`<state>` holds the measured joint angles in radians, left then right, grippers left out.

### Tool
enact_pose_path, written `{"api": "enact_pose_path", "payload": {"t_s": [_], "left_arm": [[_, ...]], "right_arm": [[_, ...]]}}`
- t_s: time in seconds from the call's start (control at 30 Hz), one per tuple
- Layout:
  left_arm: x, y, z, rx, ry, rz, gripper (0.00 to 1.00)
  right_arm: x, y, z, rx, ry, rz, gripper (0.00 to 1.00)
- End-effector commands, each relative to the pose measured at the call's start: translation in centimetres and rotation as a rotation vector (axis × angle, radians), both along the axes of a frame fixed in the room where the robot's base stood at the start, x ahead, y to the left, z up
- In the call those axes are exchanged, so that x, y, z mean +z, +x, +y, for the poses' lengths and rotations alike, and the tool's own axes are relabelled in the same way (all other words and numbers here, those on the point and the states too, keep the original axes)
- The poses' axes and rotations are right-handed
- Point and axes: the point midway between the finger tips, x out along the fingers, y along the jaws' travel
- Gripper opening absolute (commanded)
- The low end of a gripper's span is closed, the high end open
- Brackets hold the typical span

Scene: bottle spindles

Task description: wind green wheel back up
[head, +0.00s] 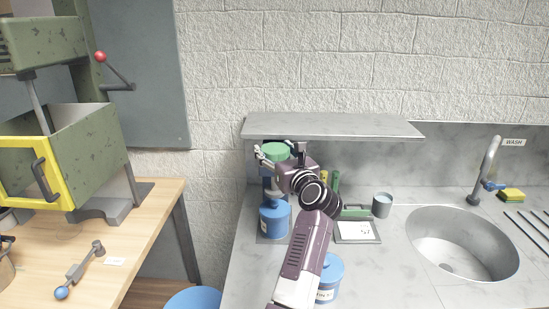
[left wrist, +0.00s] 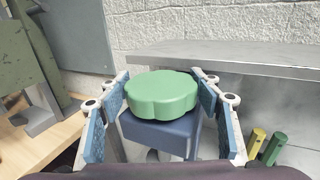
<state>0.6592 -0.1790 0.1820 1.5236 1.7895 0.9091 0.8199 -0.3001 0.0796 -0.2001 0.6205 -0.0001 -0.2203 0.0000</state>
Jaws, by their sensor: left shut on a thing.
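The green wheel (head: 275,152) is a lobed knob on top of a dark blue block beneath the grey wall shelf. In the left wrist view the green wheel (left wrist: 162,93) sits flat on the blue block (left wrist: 160,130). A blue container (head: 274,222) stands below the block; my arm partly hides this area. My right gripper is in neither view.
The grey shelf (head: 330,127) overhangs close behind the wheel. The sink (head: 463,243) is right; a wooden bench (head: 150,215) with a green machine (head: 85,150) is left.

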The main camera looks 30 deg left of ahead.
Motion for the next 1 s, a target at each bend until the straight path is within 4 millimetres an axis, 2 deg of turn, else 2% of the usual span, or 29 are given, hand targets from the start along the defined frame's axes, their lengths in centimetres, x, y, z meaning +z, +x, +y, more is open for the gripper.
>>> {"api": "enact_pose_path", "payload": {"t_s": [0.27, 0.3, 0.43, 0.77, 0.87, 1.0], "left_arm": [[-0.1, 0.0, 0.0, 0.001, -0.003, 0.003, 0.34], [-0.1, 0.0, 0.0, 0.001, -0.003, 0.003, 0.63], [-0.1, 0.0, 0.0, 0.001, -0.002, 0.003, 0.77], [0.3, 0.0, 0.0, 0.0, -0.002, 0.0, 0.77], [1.4, 0.0, 0.0, 0.0, -0.004, -0.004, 0.77], [3.9, 0.0, -0.1, -0.001, -0.004, -0.004, 0.77]], "right_arm": [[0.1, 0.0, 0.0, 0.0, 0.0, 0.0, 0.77], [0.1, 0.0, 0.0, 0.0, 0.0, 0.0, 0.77], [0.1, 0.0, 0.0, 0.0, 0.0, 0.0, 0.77], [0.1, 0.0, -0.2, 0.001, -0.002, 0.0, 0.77], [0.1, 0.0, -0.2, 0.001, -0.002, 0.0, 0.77], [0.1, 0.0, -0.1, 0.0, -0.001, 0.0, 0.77]]}}
